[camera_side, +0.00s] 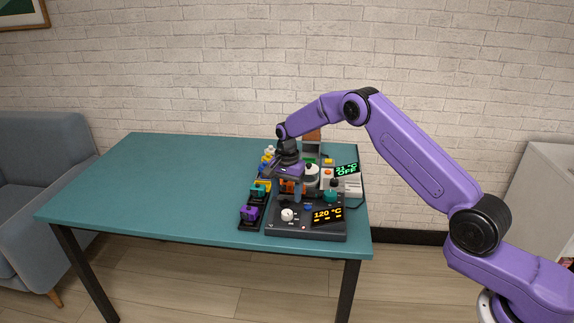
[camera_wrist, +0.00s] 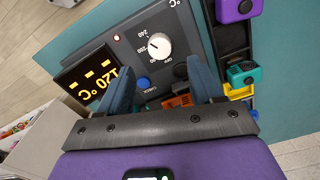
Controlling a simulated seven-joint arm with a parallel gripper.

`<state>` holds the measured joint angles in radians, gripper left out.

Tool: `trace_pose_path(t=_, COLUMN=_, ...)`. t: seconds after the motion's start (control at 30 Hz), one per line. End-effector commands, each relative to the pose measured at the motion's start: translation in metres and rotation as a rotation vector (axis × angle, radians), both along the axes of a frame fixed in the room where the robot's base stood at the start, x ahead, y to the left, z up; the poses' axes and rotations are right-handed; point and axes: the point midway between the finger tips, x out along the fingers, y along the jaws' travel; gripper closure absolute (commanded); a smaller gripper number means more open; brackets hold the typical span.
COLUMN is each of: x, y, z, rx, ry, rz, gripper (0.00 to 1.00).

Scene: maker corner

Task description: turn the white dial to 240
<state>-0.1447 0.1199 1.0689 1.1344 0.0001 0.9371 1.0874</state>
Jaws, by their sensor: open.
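The white dial (camera_side: 287,214) is on the front left of a dark control unit (camera_side: 285,233). In the wrist view the white dial (camera_wrist: 160,44) sits on the dark panel among printed numbers, with 240 near its upper left and OFF near its lower right. The unit's display (camera_side: 327,215) reads 120 °C in yellow, and the display also shows in the wrist view (camera_wrist: 92,80). My gripper (camera_side: 297,196) is above the unit, behind the dial in the side view. In the wrist view its open fingers (camera_wrist: 160,66) are apart and empty, with the dial beyond their tips.
Holders with purple (camera_side: 250,212) and teal (camera_side: 259,190) pieces stand left of the unit. Behind is a pale device (camera_side: 348,185) with a green OFF display. The teal table (camera_side: 150,190) is clear at left.

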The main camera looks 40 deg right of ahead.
Motion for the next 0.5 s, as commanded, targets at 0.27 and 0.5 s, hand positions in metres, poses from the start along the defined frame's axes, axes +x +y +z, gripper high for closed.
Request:
trace_pose_path(t=0.27, x=0.001, y=0.000, z=0.060, rx=0.000, ry=-0.004, rz=0.000, gripper=0.35)
trace_pose_path(t=0.5, x=0.000, y=0.000, z=0.094, rx=0.000, ry=-0.002, rz=-0.001, gripper=0.35)
